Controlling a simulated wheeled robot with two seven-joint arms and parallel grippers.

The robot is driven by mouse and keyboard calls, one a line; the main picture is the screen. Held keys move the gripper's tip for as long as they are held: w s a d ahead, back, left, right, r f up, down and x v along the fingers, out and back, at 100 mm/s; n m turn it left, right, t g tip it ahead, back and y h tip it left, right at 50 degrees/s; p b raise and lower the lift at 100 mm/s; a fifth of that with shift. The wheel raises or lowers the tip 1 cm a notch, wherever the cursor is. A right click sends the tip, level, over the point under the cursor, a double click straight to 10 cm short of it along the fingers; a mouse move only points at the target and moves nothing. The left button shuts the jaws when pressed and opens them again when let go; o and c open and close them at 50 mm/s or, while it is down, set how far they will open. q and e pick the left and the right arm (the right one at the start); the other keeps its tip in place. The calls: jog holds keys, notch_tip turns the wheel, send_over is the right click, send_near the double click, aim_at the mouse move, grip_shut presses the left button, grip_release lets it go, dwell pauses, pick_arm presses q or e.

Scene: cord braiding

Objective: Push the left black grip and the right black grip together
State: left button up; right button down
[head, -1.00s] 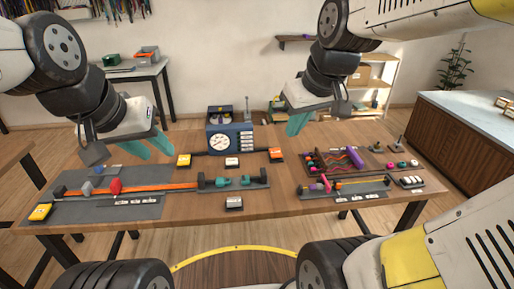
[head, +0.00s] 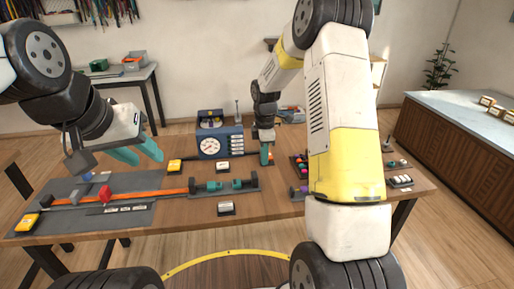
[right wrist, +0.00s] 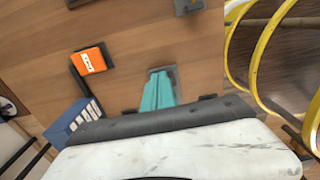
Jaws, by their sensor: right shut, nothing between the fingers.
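A dark rail fixture (head: 224,190) with teal cylinders between dark end pieces lies at mid-table in the head view. I cannot surely tell which small dark parts are the left and right black grips. My left gripper (head: 147,160) is open and empty above the table's left part, away from this fixture. My right gripper (head: 266,158) is behind and right of the fixture. In the right wrist view its teal fingers (right wrist: 158,92) are shut together with nothing between them, over a small grey piece (right wrist: 172,72).
A blue box with a dial (head: 210,147) stands at the back. An orange block (right wrist: 90,60) is near my right gripper. A grey mat (head: 140,215) with an orange strip (head: 150,196) and a red piece (head: 105,193) lies left. My right arm hides much of the right tray.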

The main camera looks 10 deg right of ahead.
notch_tip(320, 180, down, 7)
jog(key=shift+f, duration=0.1)
pick_arm(q)
grip_shut()
pick_arm(e)
notch_tip(320, 180, up, 5)
jog(key=shift+r, duration=0.1)
dwell(0.5)
dwell(1.7)
